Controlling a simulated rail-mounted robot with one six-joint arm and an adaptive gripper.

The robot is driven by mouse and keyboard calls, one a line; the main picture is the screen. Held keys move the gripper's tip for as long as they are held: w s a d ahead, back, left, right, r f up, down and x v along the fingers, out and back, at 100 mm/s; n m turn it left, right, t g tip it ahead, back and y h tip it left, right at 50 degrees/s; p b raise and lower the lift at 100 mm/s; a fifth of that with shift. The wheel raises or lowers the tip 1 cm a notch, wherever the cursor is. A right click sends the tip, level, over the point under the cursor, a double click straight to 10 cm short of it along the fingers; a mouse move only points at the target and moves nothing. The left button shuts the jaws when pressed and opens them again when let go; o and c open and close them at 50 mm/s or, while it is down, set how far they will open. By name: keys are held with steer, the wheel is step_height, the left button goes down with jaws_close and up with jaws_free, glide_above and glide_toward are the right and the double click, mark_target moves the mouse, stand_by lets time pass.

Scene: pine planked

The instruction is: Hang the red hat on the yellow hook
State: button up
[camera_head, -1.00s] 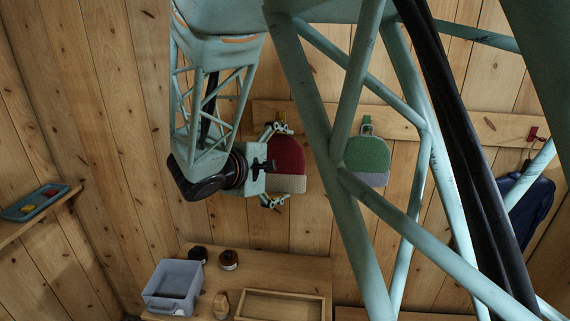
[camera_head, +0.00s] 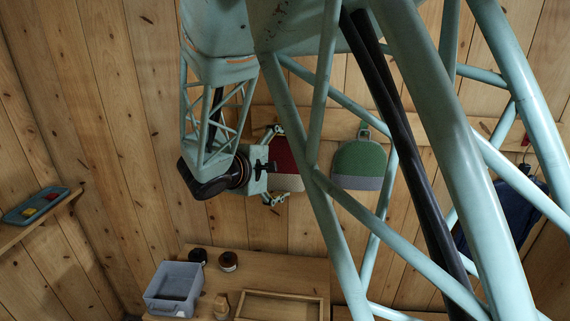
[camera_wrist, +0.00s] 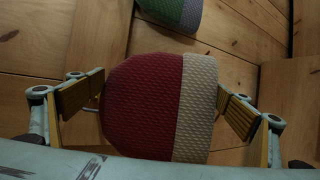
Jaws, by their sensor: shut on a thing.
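The red hat (camera_head: 283,157), with a beige band, is held out in front of the plank wall. It fills the middle of the wrist view (camera_wrist: 145,95), with the band on the right. My gripper (camera_head: 277,165) is shut on it, one finger at each side, as the wrist view also shows. Part of the hat is hidden behind my arm's struts in the head view. I cannot make out the yellow hook in either current view; my struts cover the rail area above the hat.
A green hat (camera_head: 360,160) hangs from the wall rail (camera_head: 415,132) just right of the red one. A dark blue garment (camera_head: 495,205) hangs at the far right. Below stand a grey bin (camera_head: 172,292), dark jars (camera_head: 228,261) and a wooden tray (camera_head: 280,305). A small shelf tray (camera_head: 35,207) is at left.

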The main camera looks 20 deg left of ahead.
steer(key=shift+w+a+f, duration=0.1)
steer(key=shift+w, duration=0.2)
steer(key=shift+w+a+f+b, duration=0.1)
steer(key=shift+w+f+b, duration=0.3)
steer(key=shift+b, duration=0.45)
steer(key=shift+w+f+b, duration=0.1)
steer(key=shift+w+b, duration=0.05)
steer(key=shift+b, duration=0.55)
steer(key=o, duration=0.6)
steer(key=shift+c, duration=0.2)
steer(key=v, duration=1.2)
